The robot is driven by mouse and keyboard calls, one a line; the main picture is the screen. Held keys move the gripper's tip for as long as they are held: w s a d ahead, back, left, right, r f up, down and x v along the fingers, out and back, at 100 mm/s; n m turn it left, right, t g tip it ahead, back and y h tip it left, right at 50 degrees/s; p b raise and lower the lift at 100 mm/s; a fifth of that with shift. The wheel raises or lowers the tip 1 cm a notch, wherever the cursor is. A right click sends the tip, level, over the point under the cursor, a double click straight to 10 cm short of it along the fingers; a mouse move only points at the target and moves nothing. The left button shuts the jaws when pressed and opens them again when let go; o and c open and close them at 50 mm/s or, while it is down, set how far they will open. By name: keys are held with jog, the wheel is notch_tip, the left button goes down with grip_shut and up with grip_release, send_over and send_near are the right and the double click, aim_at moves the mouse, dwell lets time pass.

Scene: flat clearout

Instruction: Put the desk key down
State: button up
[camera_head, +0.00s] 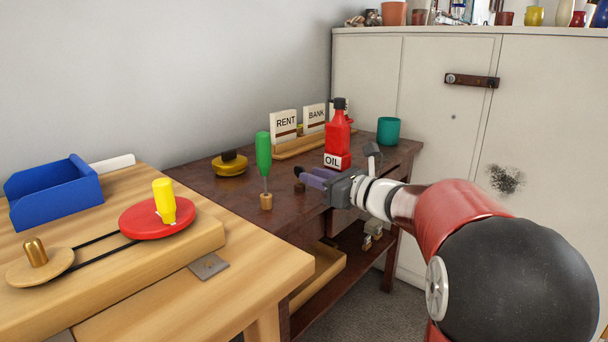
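My gripper (308,178) reaches in from the right, over the dark wooden desk (212,189), with its fingers pointing left. I cannot make out a desk key: a small brownish spot shows at the fingertips, too small to name. The fingers look close together from this side, and whether they are shut on anything is hidden. A green-handled tool (264,154) stands upright in a small wooden block left of my gripper. A red oil bottle (338,137) stands behind it.
Cards marked RENT (285,124) and BANK (314,117), a teal cup (388,131) and a dark-yellow round object (229,164) stand on the desk. A light bench (240,240) holds a blue bin (53,191) and a red disc (145,222). A cabinet (440,130) stands behind. The desk's left part has free room.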

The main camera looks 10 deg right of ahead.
jog(key=shift+s+d, duration=0.25)
jog(key=shift+s, duration=0.05)
jog(key=shift+r+m+h, duration=0.25)
jog(key=shift+m+h, duration=0.05)
jog(key=shift+m, duration=0.1)
jog(key=m+t+h, duration=0.1)
jog(key=m, duration=0.1)
jog(key=r+m+h, duration=0.1)
jog(key=m, duration=0.1)
jog(key=d+r+m+t+h, duration=0.1)
jog(key=m, duration=0.2)
jog(key=shift+s+t+h, duration=0.3)
jog(key=shift+s+h, duration=0.1)
jog(key=s+d+f+m+g+h, duration=0.25)
jog(key=s+m+h, duration=0.6)
jog(key=m, duration=0.95)
jog(key=s+a+f+m+g+y, duration=0.1)
jog(key=s+a+f+m+g, duration=0.2)
jog(key=s+f+m, duration=0.5)
jog(key=s+a+f+m+g+y, duration=0.1)
jog(key=s+a+f+m+g, duration=0.3)
jog(key=s, duration=1.1)
notch_tip(320, 180, down, 4)
jog(key=m+g, duration=0.2)
jog(key=m, duration=0.3)
jog(key=shift+a, duration=0.15)
jog(key=shift+r, duration=0.1)
